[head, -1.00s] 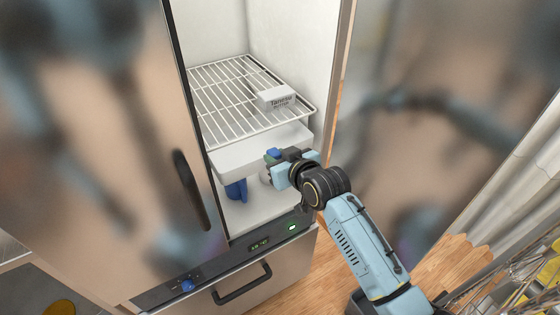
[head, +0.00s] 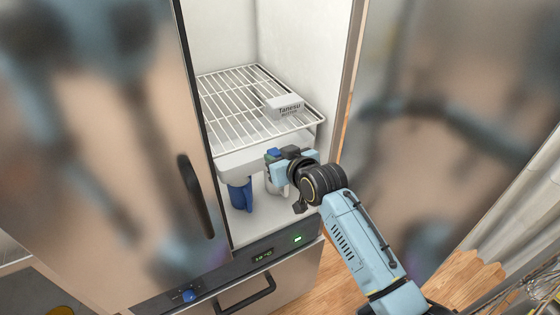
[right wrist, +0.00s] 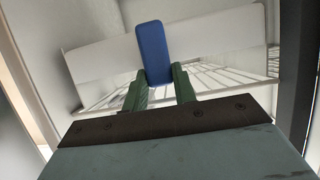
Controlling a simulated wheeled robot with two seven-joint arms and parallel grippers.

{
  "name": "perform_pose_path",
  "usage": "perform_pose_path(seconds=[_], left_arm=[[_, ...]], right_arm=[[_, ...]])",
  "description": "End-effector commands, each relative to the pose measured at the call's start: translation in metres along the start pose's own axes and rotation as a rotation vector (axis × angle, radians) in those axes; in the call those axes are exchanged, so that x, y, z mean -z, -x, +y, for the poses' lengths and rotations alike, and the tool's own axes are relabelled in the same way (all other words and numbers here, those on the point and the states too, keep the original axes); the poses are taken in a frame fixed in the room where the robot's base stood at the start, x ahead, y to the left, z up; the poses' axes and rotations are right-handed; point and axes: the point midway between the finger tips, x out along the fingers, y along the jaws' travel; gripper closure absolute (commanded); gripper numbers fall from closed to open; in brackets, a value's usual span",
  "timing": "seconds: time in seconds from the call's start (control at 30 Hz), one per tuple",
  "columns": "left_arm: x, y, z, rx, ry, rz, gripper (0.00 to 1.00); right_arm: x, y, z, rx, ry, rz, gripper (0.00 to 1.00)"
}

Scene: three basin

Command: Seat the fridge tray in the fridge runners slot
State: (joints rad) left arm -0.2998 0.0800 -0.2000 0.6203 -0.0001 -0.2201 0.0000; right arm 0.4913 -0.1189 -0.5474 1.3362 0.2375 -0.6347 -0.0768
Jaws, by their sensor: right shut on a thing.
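The white fridge tray (head: 236,163) is inside the fridge, below the wire rack, its front edge facing out. It also shows in the right wrist view (right wrist: 100,62), with a blue handle (right wrist: 152,50) on its front. My right gripper (head: 275,158) is shut on this handle; its green fingers (right wrist: 160,80) stand on either side of the handle's lower end. The gripper hides the right part of the tray front in the head view. The runners are hidden, so I cannot tell how the tray sits on them. My left gripper is not in view.
A white wire rack (head: 235,95) above the tray carries a butter box (head: 285,106). A blue jug (head: 240,195) and a pale container (head: 274,182) stand on the fridge floor below. The left door (head: 110,130) and right door (head: 440,130) stand open on both sides.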

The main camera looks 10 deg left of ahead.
Motion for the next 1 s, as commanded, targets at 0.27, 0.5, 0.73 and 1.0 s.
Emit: perform_pose_path(seconds=[0.27, 0.5, 0.73, 1.0], left_arm=[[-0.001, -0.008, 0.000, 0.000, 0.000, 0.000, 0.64], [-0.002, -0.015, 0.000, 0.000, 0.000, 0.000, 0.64], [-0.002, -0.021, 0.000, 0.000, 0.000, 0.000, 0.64], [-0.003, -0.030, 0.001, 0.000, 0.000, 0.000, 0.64]], right_arm=[[0.004, -0.010, 0.000, 0.000, 0.000, 0.003, 1.00], [0.007, -0.018, 0.000, 0.000, 0.000, 0.003, 1.00], [0.011, -0.025, 0.000, 0.000, 0.000, 0.003, 1.00], [0.014, -0.034, 0.000, 0.000, 0.000, 0.003, 1.00]])
